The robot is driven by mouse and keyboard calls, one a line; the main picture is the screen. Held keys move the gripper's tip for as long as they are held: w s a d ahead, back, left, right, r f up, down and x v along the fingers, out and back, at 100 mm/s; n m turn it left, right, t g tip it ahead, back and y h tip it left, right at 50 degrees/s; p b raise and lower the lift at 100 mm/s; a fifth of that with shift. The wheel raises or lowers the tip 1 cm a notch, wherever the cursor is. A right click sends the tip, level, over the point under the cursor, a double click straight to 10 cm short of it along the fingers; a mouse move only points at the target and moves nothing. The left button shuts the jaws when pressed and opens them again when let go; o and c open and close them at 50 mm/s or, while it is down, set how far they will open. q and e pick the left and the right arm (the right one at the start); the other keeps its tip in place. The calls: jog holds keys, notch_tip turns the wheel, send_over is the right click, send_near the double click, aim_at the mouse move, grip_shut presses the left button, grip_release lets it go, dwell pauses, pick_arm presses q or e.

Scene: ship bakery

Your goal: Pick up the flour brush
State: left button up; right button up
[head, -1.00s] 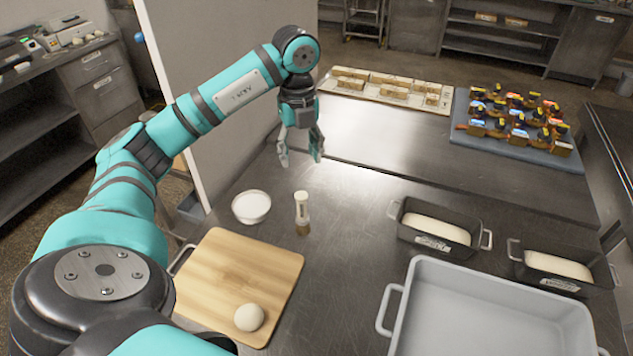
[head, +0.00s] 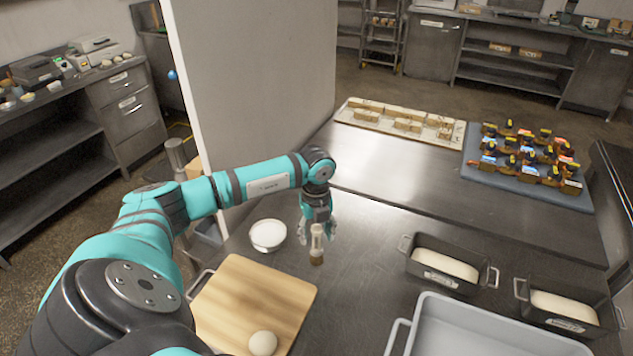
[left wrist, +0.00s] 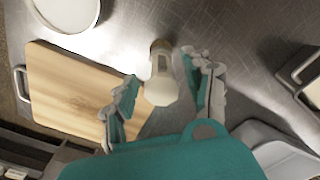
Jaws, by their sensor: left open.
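The flour brush (head: 317,243) stands upright on the steel table, pale handle up and brown bristles down. In the left wrist view the brush (left wrist: 161,78) shows from above, its pale round end between the fingers. My left gripper (head: 318,228) is open and pointing down over the brush, with the fingers on both sides of the handle. In the left wrist view my left gripper (left wrist: 163,92) shows gaps between the fingers and the brush. My right gripper is not in view.
A white bowl (head: 268,235) and a wooden board (head: 255,290) with a dough ball (head: 262,343) are left of the brush. Loaf pans (head: 440,280) and a grey tray (head: 400,340) are to the right.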

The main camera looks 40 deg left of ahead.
aim_at(317, 246)
pick_arm(q)
jog(key=shift+w+f, duration=0.1)
jog(key=shift+f, duration=1.3)
grip_shut()
